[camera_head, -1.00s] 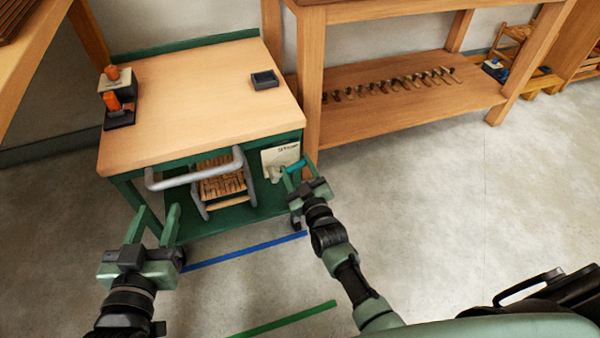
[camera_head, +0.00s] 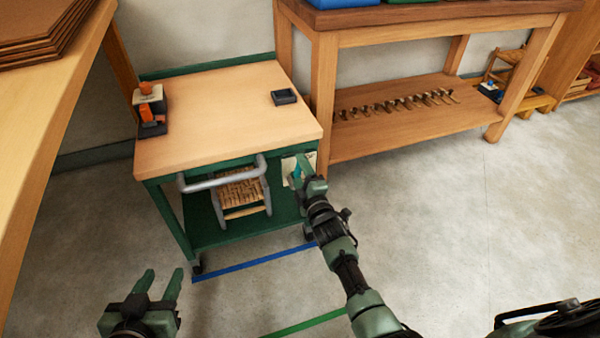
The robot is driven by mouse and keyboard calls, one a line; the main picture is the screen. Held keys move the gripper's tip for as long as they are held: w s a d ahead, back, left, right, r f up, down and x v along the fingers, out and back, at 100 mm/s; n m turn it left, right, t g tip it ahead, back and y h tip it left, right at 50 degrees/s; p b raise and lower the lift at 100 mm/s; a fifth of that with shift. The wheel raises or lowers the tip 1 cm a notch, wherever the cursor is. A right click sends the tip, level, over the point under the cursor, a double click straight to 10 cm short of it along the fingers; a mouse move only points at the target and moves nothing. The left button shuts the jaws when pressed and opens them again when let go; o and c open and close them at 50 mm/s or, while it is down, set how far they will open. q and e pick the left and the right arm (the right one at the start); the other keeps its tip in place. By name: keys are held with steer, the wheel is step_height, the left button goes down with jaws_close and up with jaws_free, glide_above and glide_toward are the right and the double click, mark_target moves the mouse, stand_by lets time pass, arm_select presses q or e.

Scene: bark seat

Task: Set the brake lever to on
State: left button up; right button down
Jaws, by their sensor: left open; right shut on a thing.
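The brake lever (camera_head: 297,172) is a teal handle on a pale plate (camera_head: 288,166) at the right front of the green cart (camera_head: 225,232). My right gripper (camera_head: 303,176) is at the plate and shut on the lever, hiding much of it. The lever now stands steeply, and the lettering on the plate cannot be read. My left gripper (camera_head: 158,284) is open and empty, low at the left, in front of the cart and apart from it.
The cart has a wooden top (camera_head: 220,115), a grey push handle (camera_head: 215,181) and a woven seat (camera_head: 240,190) on its lower shelf. Blue (camera_head: 268,257) and green (camera_head: 305,323) lines mark the floor. A workbench (camera_head: 420,120) stands close at right; open floor lies in front.

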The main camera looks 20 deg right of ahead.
steer(key=shift+a+n, duration=0.2)
steer(key=shift+n, duration=0.2)
arm_select(q)
steer(key=shift+w+r+t+h+b, duration=0.1)
steer(key=shift+w+r+t, duration=0.25)
steer(key=shift+r, duration=0.25)
steer(key=shift+w+r+t+h+b, duration=0.1)
steer(key=shift+w+r+t, duration=0.2)
steer(key=shift+r, duration=0.25)
steer(key=shift+w+r+t+h+b, duration=0.1)
steer(key=shift+w+r+t, duration=0.25)
steer(key=shift+r, duration=0.25)
arm_select(e)
steer(key=shift+a+r+n, duration=0.1)
steer(key=shift+a+n, duration=0.55)
steer(key=shift+n, duration=0.45)
steer(key=c, duration=0.5)
jaws_free()
steer(key=shift+a, duration=0.1)
